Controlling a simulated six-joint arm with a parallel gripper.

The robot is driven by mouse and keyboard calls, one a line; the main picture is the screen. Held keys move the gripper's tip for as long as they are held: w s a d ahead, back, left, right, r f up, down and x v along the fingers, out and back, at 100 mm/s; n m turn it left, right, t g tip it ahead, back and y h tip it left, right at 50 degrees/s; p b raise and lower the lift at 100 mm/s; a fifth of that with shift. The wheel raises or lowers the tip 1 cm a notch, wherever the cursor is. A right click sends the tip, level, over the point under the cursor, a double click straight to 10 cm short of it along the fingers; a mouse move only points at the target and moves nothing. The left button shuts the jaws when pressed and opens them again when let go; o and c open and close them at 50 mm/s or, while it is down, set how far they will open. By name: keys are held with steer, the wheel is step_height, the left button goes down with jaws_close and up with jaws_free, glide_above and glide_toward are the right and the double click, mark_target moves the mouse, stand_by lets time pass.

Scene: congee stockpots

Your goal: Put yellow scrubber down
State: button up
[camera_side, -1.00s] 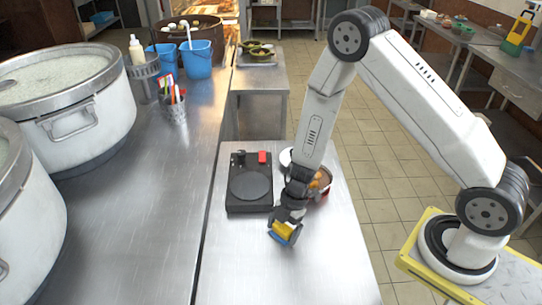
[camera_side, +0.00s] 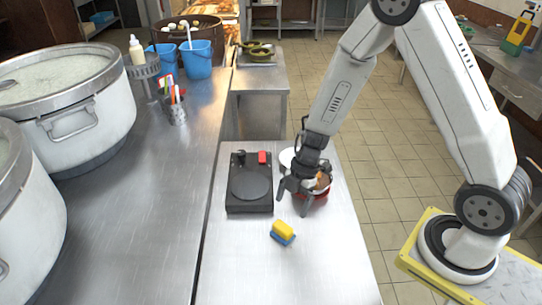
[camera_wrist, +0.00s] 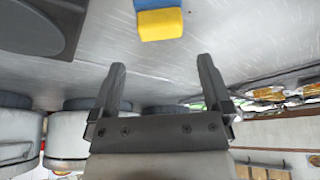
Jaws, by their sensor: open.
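The yellow scrubber (camera_side: 283,228), a yellow block with a blue layer beneath, lies on the steel table (camera_side: 240,270) in front of the black device. In the wrist view the scrubber (camera_wrist: 158,18) shows at the top, beyond the fingertips, partly cut off by the frame edge. My gripper (camera_side: 291,203) is open and empty above the table, behind the scrubber and apart from it. In the wrist view its two fingers (camera_wrist: 160,75) are spread with nothing between them.
A black device (camera_side: 250,185) with a round plate and red part stands behind the scrubber. A pot (camera_side: 323,194) with orange contents is partly hidden by my gripper. Large stockpots (camera_side: 85,120) stand left on the long counter. The front of the table is clear.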

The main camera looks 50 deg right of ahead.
steer(key=shift+v, duration=1.75)
steer(key=shift+r, duration=0.1)
steer(key=w+d+r+m+t+h, duration=0.35)
steer(key=r+m+t, duration=0.3)
steer(key=m, duration=0.25)
steer(key=s+a+r+m+g+h, duration=0.1)
steer(key=s+m+g, duration=0.3)
steer(key=s+m, duration=0.5)
steer(key=shift+s+a+r, duration=0.4)
steer(key=shift+s+r, duration=0.15)
steer(key=shift+s, duration=0.15)
